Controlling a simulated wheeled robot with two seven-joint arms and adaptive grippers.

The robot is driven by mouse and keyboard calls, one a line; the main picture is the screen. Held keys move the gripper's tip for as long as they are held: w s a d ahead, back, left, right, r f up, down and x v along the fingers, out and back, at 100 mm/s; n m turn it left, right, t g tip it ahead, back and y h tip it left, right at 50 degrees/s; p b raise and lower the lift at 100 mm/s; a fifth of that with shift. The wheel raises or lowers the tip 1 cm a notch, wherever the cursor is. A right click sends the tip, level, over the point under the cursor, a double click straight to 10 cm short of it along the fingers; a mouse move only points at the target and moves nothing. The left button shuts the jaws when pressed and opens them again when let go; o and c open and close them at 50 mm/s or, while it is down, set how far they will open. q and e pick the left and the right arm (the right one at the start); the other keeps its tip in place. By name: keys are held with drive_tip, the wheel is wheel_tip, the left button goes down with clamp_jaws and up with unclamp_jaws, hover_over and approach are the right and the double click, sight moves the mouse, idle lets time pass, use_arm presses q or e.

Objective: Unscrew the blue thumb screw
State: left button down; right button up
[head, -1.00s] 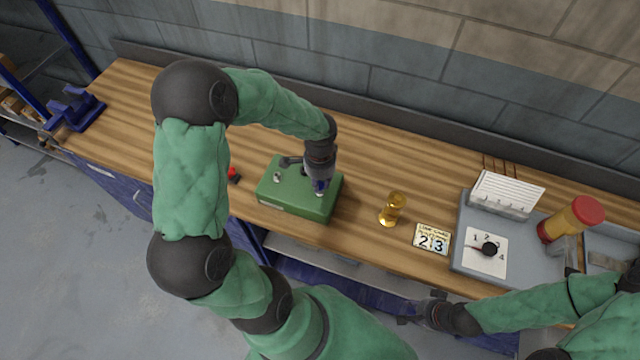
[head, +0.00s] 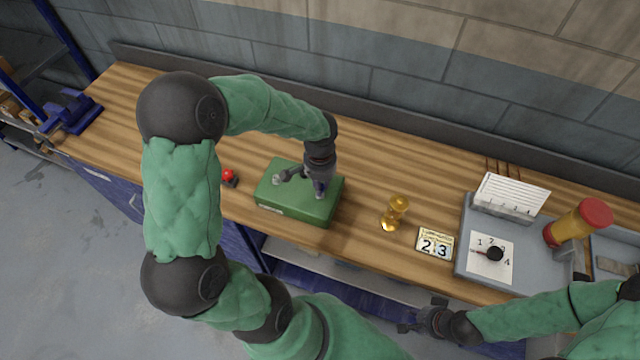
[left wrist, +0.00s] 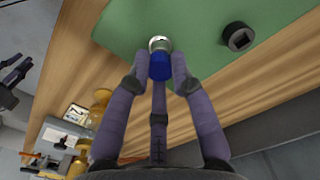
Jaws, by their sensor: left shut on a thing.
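The blue thumb screw (left wrist: 160,66) shows in the left wrist view with a silvery round part at its far side, over the top of the green box (left wrist: 210,20). My left gripper (left wrist: 162,80) is shut on the blue screw, with its fingers on either side of it. In the head view my left gripper (head: 320,187) points down at the right part of the green box (head: 295,208), and its wrist hides most of the screw. My right gripper (head: 408,322) is by the table's front edge at the lower right, and its finger opening is too small to judge.
A red button (head: 229,175) lies left of the box. A brass-coloured piece (head: 396,212) and a number card (head: 434,244) stand to the right.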

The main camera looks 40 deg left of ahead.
use_arm(q)
drive_tip(key=shift+f+n+b, duration=0.15)
drive_tip(key=shift+n+b, duration=0.65)
drive_tip(key=shift+n, duration=0.3)
drive_tip(key=shift+n+b, duration=0.4)
drive_tip(key=shift+n, duration=0.8)
